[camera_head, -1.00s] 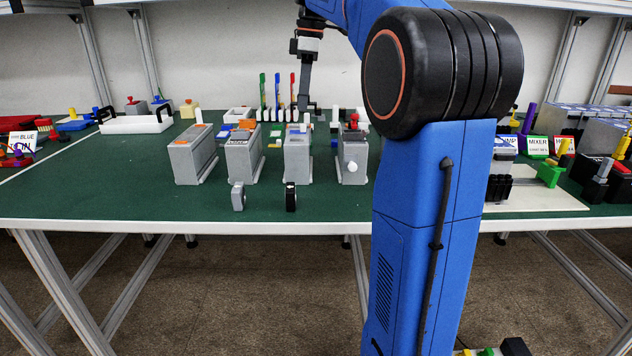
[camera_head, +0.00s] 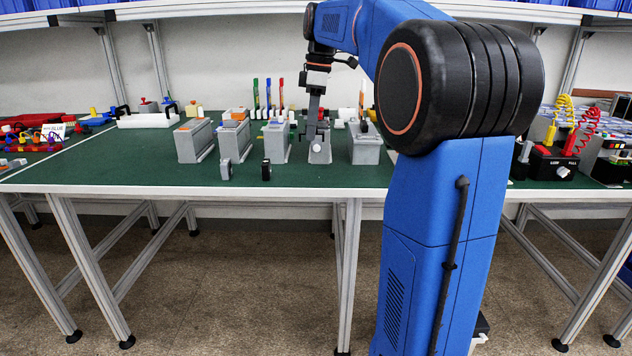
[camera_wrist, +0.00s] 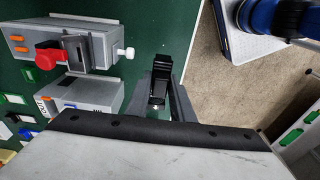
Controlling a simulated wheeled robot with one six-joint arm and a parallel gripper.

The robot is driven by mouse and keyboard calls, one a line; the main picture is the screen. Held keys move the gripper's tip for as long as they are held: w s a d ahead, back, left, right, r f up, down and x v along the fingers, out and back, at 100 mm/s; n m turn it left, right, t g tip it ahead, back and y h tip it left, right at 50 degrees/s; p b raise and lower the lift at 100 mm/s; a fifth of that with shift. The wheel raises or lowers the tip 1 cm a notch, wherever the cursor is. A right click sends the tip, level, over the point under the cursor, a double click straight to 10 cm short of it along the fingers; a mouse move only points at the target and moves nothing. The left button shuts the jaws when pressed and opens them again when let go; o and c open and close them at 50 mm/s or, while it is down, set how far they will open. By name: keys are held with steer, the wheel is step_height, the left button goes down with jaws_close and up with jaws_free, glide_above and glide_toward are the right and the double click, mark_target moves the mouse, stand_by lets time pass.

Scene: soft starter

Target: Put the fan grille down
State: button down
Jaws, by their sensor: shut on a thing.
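My gripper (camera_head: 314,132) hangs over the table, at the row of grey starter units, in front of or above the unit (camera_head: 320,152) second from the right. In the wrist view my gripper (camera_wrist: 165,98) is shut on a small black piece (camera_wrist: 159,86), which appears to be the fan grille. The fingers hide part of it. In the head view the held piece is too small to make out. In the wrist view a grey unit with a red knob (camera_wrist: 48,58) lies to the left of the fingers, with another grey unit (camera_wrist: 90,97) below it.
The green table (camera_head: 130,175) has free room along its front edge. A small grey part (camera_head: 226,170) and a black-faced part (camera_head: 266,170) stand there. Coloured upright pieces (camera_head: 268,94) and a white tray (camera_head: 148,119) are behind. Black boxes with coiled cords (camera_head: 553,165) stand at the right.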

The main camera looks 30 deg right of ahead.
step_height(320, 180, down, 11)
steer(key=shift+r, duration=0.1)
stand_by(0.5)
steer(key=c, duration=1.5)
jaws_free()
steer(key=shift+c, duration=0.2)
steer(key=r, duration=0.8)
steer(key=s+d+r, duration=0.1)
steer(key=r, duration=0.3)
steer(key=shift+d, duration=0.1)
